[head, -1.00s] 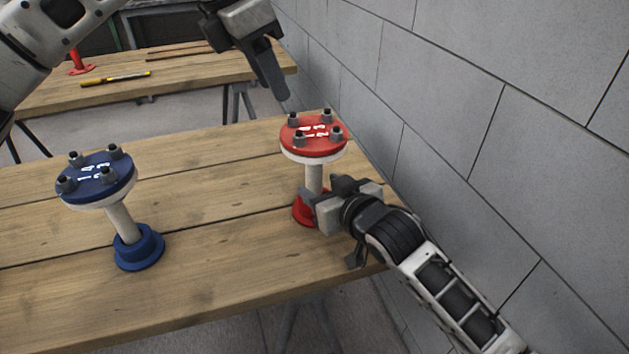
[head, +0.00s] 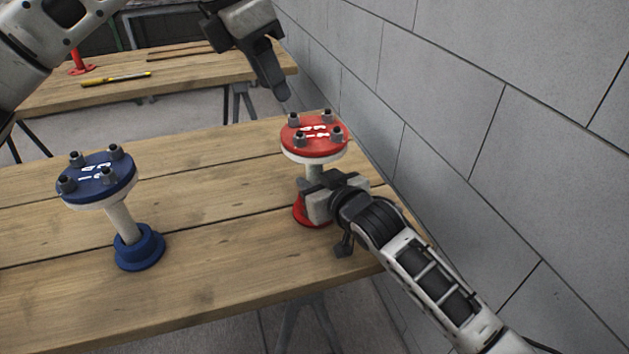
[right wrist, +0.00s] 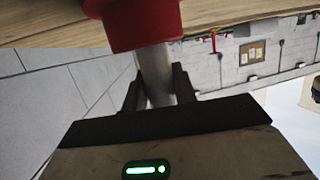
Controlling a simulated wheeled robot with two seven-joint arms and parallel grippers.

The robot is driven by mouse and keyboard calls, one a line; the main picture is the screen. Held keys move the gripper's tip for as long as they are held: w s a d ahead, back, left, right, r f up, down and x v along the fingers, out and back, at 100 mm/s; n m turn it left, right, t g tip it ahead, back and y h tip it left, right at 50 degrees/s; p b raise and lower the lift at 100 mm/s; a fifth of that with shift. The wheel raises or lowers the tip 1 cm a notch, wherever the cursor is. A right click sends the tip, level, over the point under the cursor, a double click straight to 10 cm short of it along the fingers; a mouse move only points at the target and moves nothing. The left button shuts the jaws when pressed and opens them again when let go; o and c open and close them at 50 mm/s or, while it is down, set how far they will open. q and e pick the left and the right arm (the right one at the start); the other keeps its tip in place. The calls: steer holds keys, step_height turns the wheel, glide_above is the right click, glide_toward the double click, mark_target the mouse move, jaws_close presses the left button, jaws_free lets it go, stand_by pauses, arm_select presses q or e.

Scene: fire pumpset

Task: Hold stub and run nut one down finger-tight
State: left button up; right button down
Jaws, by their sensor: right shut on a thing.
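The red stub is a grey pipe (head: 314,172) with a red flange (head: 318,149) on a white disc on top and a red foot (head: 303,211). Several dark nuts stand on studs around the flange, such as a near-left nut (head: 300,139); the painted numbers are too small to read surely. My right gripper (head: 312,190) is shut on the pipe below the flange. In the right wrist view the pipe (right wrist: 156,75) is between its fingers, beside the red foot (right wrist: 133,22). My left gripper (head: 277,88) hangs above the flange's far-left side, apart from the nuts; its opening is unclear.
A blue stub (head: 96,184) with its own nuts stands on the left of the wooden table (head: 220,245). A grey block wall (head: 480,130) runs close along the right side. A back table (head: 180,85) holds a yellow tool (head: 115,79). The table between the stubs is clear.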

mark_target(296, 136)
arm_select(q)
steer(key=shift+o, duration=0.3)
steer(key=shift+r, duration=0.1)
steer(key=f+m, duration=0.1)
steer(key=f, duration=0.2)
steer(key=w+d+f+m, duration=0.1)
steer(key=f, duration=0.1)
steer(key=d+f+m+g, duration=0.1)
steer(key=f+m, duration=0.1)
steer(key=f, duration=0.1)
steer(key=shift+w+d+f+h, duration=0.1)
steer(key=shift+w+f+h, duration=0.15)
steer(key=shift+f+h, duration=0.15)
steer(key=shift+c, duration=0.3)
jaws_close()
